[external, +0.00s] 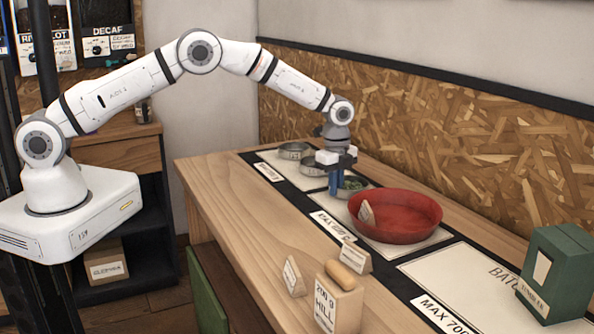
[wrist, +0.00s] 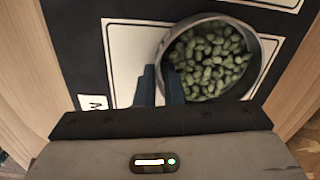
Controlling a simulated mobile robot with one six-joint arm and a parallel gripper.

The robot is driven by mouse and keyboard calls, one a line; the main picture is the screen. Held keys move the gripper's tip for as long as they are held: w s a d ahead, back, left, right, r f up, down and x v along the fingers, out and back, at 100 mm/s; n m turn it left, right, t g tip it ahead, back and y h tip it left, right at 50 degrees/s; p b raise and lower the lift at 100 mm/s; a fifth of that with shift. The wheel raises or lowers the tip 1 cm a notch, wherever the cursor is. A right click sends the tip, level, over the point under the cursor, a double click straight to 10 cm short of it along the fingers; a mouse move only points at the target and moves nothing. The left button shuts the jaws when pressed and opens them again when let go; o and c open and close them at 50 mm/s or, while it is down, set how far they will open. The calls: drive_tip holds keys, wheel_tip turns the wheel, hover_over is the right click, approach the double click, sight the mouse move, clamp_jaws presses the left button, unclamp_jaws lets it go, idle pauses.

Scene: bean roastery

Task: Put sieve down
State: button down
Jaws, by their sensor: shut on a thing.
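The sieve appears to be the round grey metal dish (external: 350,192) full of green beans (wrist: 211,62); in the wrist view its rim (wrist: 257,62) shows at the upper middle. My gripper (external: 337,190) points down, with its blue fingers (wrist: 160,88) shut on the dish's left rim in the wrist view. The dish is level over a white panel (wrist: 125,60) of the black mat. I cannot tell whether it touches the panel. In the external view my fingers and the red pan hide part of it.
A wide red pan (external: 418,222) stands close to the right of my gripper. Two metal dishes (external: 295,150) (external: 318,167) stand to the left. Wooden label blocks (external: 340,298) are at the front edge, and a green box (external: 560,270) is at far right.

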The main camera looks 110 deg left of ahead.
drive_tip(key=c, duration=1.5)
unclamp_jaws()
drive_tip(key=shift+c, duration=0.2)
wheel_tip(320, 180, up, 12)
drive_tip(key=b, duration=0.3)
drive_tip(key=shift+r, duration=0.15)
drive_tip(key=shift+s+d, duration=0.1)
